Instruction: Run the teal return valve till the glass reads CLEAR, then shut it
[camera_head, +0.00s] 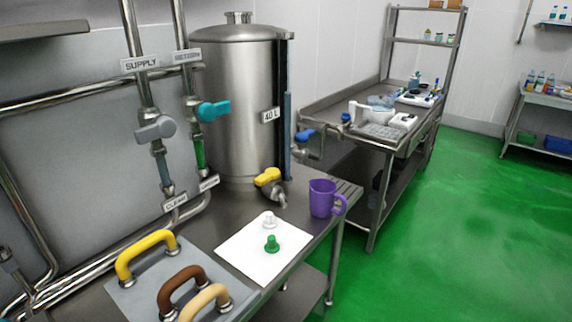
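The teal return valve handle (212,111) is on the right wall pipe, under a RETURN sign (187,56). It points to the right, across the pipe. Below it is a sight glass (199,152) that looks green. A small label (209,182) below that glass is too small to read. The left pipe has a SUPPLY sign (140,64), a grey valve handle (155,130) and a blue-grey glass (166,180). A label (175,203) under that glass seems to read CLEAR. Neither gripper is in view.
A steel tank (238,110) stands right of the pipes, with a yellow-handled tap (268,177) and a purple jug (322,198) near it. A white mat (242,262) holds two knobs. Yellow (146,252), brown and tan handles are at the front left.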

